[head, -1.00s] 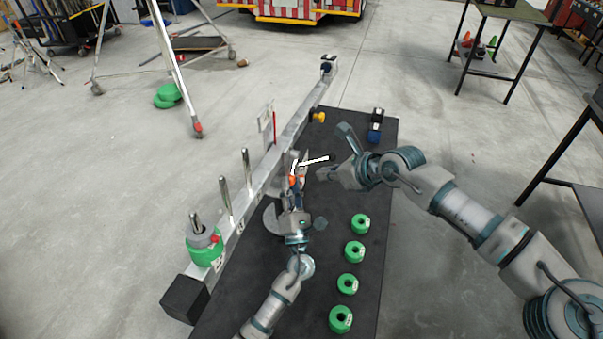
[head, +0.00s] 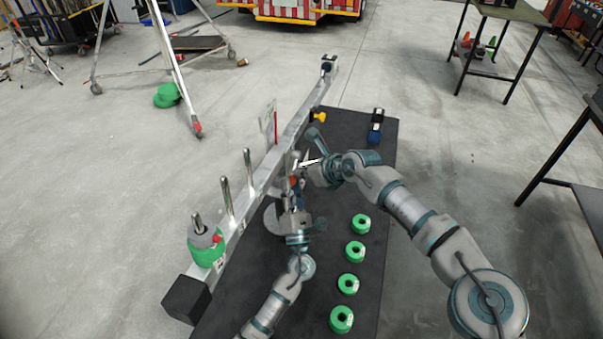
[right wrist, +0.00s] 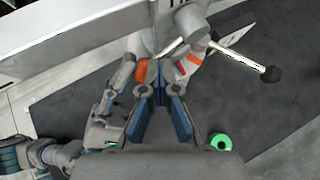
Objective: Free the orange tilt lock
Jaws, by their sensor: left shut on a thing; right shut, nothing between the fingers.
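The orange tilt lock (head: 293,181) sits at the mechanism on the near side of the long silver beam (head: 250,195). In the right wrist view, orange parts (right wrist: 194,58) show on both sides of my right fingers. My left gripper (head: 294,190) is shut at the orange lock from the near side; its exact hold is partly hidden. My right gripper (head: 305,174) is shut and empty, with its fingertips (right wrist: 158,68) close to the lock; I cannot tell whether they touch. A white lever (right wrist: 240,58) with a black knob extends beside the lock.
Several green rings (head: 355,251) stand on the black mat (head: 375,190). Upright pegs (head: 227,195) rise from the beam, and a green-and-grey weight stack (head: 206,243) sits on its near end.

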